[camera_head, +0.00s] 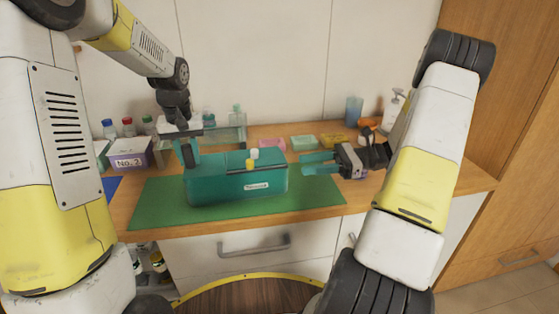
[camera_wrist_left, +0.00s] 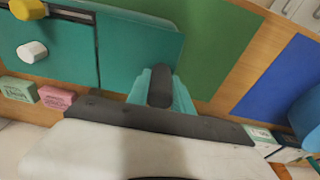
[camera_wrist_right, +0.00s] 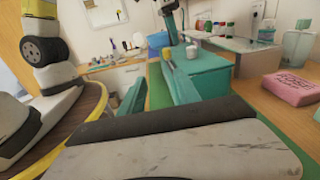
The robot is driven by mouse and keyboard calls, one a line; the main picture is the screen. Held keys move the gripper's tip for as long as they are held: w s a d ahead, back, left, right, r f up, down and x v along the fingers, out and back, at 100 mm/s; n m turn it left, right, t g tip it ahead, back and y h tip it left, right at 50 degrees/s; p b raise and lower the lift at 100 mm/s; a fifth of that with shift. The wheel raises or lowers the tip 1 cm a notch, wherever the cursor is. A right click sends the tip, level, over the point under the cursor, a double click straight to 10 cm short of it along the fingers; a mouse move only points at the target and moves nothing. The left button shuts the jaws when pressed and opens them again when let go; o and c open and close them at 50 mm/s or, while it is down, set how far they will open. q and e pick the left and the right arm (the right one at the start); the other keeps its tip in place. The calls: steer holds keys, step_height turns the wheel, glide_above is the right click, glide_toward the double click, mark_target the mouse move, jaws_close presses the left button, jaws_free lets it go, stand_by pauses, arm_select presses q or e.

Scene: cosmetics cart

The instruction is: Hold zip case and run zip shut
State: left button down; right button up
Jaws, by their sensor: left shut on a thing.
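The teal zip case (camera_head: 225,187) stands on a green mat, a small white label on its front. On its top are a yellow piece (camera_head: 250,164) and a white piece (camera_head: 255,153), by a dark strip along the top. In the left wrist view the yellow piece (camera_wrist_left: 27,9) and white piece (camera_wrist_left: 32,51) sit at upper left. My left gripper (camera_head: 188,152) is at the case's left end, shut on a dark tab (camera_wrist_left: 160,86) there. My right gripper (camera_head: 318,163) is open and empty, right of the case and apart from it.
The green mat (camera_head: 160,204) lies on a wooden counter (camera_head: 465,181). A "No.2" box (camera_head: 128,154) and bottles stand at back left. Pink (camera_head: 271,144), green (camera_head: 303,142) and yellow (camera_head: 333,140) boxes lie behind the case. A pump bottle (camera_head: 393,108) stands at back right.

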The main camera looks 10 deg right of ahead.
steer(key=s+a+r+n+g+h, duration=0.2)
steer(key=a+n+g+h, duration=0.35)
steer(key=a+n, duration=0.2)
step_height(320, 180, up, 12)
steer(key=n+t+h, duration=0.4)
steer(key=n+h, duration=0.8)
steer(key=n, duration=0.2)
glide_above(250, 160)
steer(key=shift+m, duration=0.25)
step_height(250, 160, down, 12)
steer(key=shift+s+f, duration=0.1)
jaws_close()
